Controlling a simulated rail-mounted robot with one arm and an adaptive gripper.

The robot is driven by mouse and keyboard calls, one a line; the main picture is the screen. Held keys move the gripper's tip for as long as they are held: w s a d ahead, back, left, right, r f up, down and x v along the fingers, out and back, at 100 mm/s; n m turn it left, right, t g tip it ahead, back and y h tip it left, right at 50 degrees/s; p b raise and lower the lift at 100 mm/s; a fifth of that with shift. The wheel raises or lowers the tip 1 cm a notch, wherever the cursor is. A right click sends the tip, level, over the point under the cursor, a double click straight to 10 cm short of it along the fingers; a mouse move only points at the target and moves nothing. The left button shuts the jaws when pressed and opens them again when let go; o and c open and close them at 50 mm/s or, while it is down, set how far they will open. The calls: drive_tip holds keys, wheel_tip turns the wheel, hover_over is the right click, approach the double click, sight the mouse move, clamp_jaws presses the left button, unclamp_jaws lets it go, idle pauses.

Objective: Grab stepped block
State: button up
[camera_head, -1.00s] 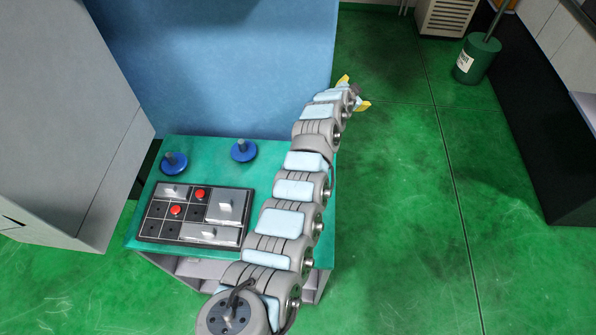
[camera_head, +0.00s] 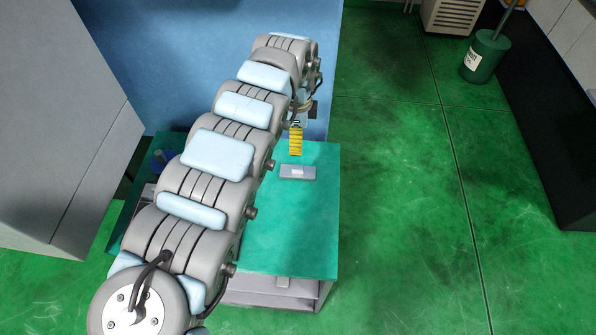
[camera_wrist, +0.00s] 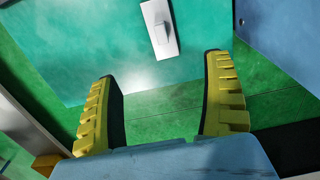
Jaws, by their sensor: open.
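A small grey stepped block (camera_head: 297,172), a flat plate with a lighter raised part on top, lies on the green tabletop (camera_head: 290,225) near its right side. In the wrist view the block (camera_wrist: 158,28) is at the top, beyond my fingers and apart from them. My gripper (camera_head: 296,140) points down just behind the block in the head view. In the wrist view my gripper (camera_wrist: 165,95) has its two yellow ridged fingers spread wide, with nothing between them.
My arm covers most of the left part of the table. One blue-based peg (camera_head: 160,160) shows beside it. A blue wall or panel (camera_head: 190,60) stands behind the table. The tabletop around the block is clear, with green floor (camera_head: 400,200) to the right.

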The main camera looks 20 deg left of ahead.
sight(298, 167)
wheel_tip(298, 167, down, 17)
drive_tip(key=shift+r+b, duration=0.1)
drive_tip(key=shift+b, duration=0.8)
drive_tip(key=c, duration=1.4)
